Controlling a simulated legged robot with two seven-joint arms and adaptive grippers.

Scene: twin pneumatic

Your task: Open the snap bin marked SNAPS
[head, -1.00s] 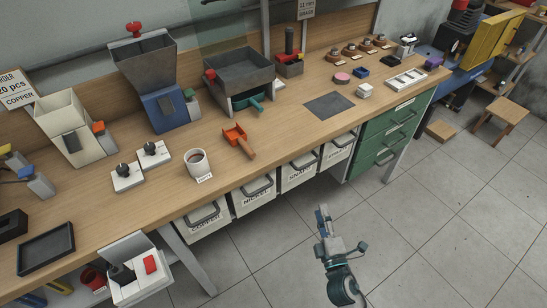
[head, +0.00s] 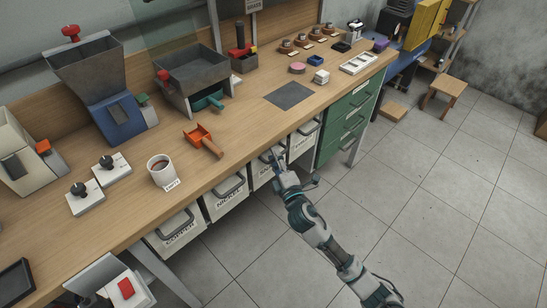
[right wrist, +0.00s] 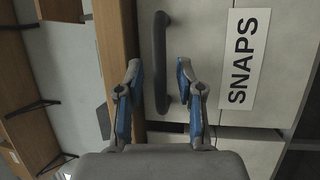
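The white snap bin marked SNAPS (head: 259,179) hangs under the bench's front edge and looks closed, partly hidden behind my right arm in the head view. Its front fills much of the right wrist view, with the SNAPS label (right wrist: 240,60) and a dark bar handle (right wrist: 160,45). My right gripper (head: 277,158) is at the bin front. In the right wrist view its fingers (right wrist: 160,72) are open, one on each side of the handle. The handle lies between them in the picture; I cannot tell whether they touch it. My left gripper is not in view.
Bins marked COPPER (head: 176,241) and NICKEL (head: 226,203) hang to the left, another white bin (head: 302,142) to the right. Green drawers (head: 342,130) stand farther right. An orange scoop (head: 202,139) and a cup (head: 161,171) sit above on the bench. The tiled floor is clear in front.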

